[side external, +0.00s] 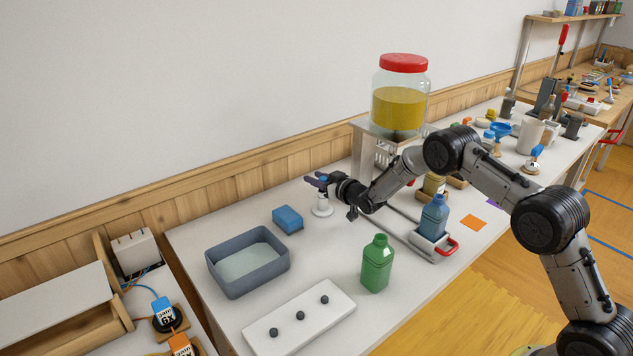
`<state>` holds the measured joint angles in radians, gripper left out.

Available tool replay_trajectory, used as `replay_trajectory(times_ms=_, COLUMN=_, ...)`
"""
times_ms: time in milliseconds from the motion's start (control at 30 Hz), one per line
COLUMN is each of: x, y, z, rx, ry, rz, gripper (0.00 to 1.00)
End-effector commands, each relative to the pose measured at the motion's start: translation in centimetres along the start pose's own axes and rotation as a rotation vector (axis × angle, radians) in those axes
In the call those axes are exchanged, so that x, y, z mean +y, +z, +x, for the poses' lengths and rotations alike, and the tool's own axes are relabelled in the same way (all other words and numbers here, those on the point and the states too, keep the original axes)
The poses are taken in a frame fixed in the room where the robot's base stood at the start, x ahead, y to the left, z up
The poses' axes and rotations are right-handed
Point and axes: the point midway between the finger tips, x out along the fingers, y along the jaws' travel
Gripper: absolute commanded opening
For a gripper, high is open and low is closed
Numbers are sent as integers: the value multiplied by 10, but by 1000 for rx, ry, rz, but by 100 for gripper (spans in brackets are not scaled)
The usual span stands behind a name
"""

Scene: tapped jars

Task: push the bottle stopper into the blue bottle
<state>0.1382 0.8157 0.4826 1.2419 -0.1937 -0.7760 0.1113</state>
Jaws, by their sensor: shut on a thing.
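The blue bottle (433,217) stands upright in a white holder (425,252) with a red handle, right of the table's middle. Whether a stopper sits in its neck is too small to tell. My gripper (316,182) is left of the bottle and points left. It is shut on the blue upper part of a small white-based piece (322,209). The fingers partly hide this piece, and I cannot tell whether its base touches the table. I cannot make out for sure which thing is the bottle stopper.
A green bottle (376,264) stands in front. A white block (300,325) has three dark round spots. A grey tub (248,282) and a blue sponge-like block (288,219) are at left. A red-lidded jar (401,106) stands high on a stand behind my arm.

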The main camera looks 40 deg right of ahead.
Motion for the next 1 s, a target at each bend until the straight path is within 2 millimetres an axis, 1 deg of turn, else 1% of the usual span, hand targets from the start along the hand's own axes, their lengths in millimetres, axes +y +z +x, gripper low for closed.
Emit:
replay_trajectory(times_ms=133, x=0, y=-7, z=-1, rx=1, ry=0, rz=0, gripper=0)
replay_trajectory(times_ms=433, x=0, y=-8, z=-2, rx=1, ry=0, rz=0, gripper=0)
replay_trajectory(times_ms=533, x=0, y=-12, z=-2, rx=3, ry=0, rz=0, gripper=0)
replay_trajectory(times_ms=1000, x=0, y=-53, z=-11, rx=4, ry=0, rz=0, gripper=0)
